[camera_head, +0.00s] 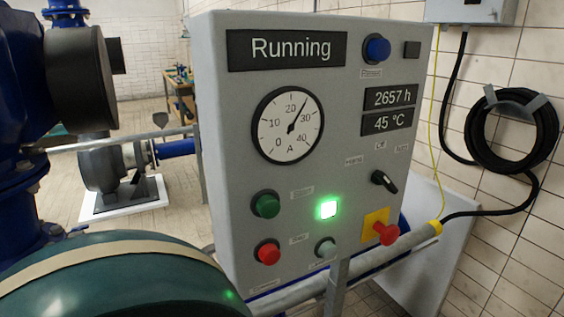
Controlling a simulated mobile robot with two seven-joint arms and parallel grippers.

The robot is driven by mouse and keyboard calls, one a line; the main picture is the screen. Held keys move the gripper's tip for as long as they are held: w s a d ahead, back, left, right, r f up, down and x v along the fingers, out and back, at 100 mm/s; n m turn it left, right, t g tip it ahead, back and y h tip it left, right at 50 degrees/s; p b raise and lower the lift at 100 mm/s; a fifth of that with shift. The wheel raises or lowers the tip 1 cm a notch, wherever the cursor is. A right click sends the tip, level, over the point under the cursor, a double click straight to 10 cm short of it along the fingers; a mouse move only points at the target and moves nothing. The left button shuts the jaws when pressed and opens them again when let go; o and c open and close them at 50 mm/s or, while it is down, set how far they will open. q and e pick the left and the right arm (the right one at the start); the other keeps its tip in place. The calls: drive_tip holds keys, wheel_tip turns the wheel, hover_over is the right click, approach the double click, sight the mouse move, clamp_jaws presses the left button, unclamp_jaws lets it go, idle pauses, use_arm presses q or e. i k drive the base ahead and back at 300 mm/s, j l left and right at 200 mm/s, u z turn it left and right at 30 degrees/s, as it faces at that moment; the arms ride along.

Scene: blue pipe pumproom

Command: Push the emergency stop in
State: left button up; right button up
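The emergency stop is a red mushroom button (387,233) on a yellow plate (371,222), at the lower right of the grey control box (222,150). Its red head stands out from the plate. The ammeter (288,125) needle points between 20 and 30. Neither of my grippers shows in the head view.
A green button (265,205), a flat red button (267,252), a grey button (325,248) and a black selector (383,181) sit near the emergency stop. A grey pipe (300,292) runs below the box. A dark green rounded body (110,275) fills the lower left.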

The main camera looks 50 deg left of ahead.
sight(390, 234)
drive_tip(key=u, duration=1.45)
